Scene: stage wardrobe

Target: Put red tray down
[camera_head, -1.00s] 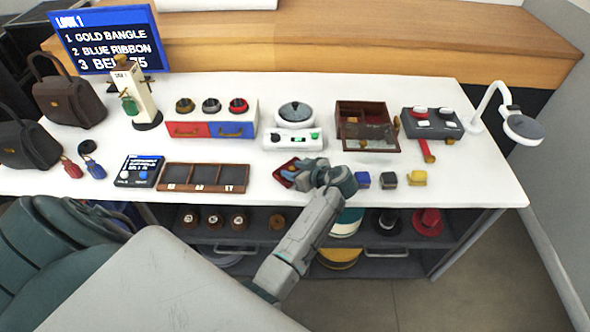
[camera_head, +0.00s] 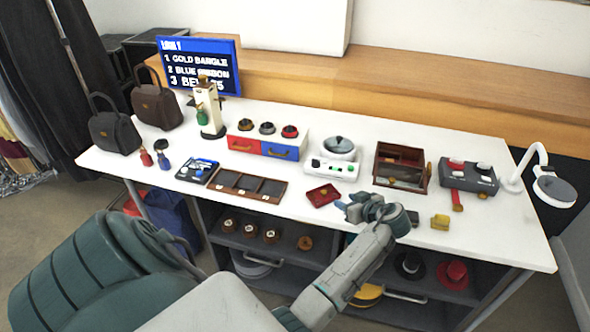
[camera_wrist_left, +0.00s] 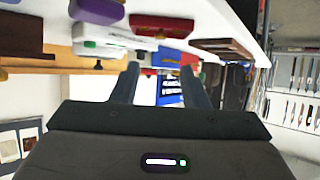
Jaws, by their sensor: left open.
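The red tray (camera_head: 323,195) lies flat on the white table, near its front edge, right of the dark compartment tray. It holds a small gold-coloured detail. My left gripper (camera_head: 352,207) is just right of the red tray, apart from it, open and empty. In the left wrist view my two open fingers (camera_wrist_left: 160,85) have nothing between them up close; the blue screen shows beyond. My right gripper is not in view.
The dark compartment tray (camera_head: 247,187) is left of the red tray. A white scale (camera_head: 335,165) and an open brown box (camera_head: 401,167) stand behind. A yellow block (camera_head: 440,222) lies right of my gripper. Shelves (camera_head: 270,245) with hats are below the table.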

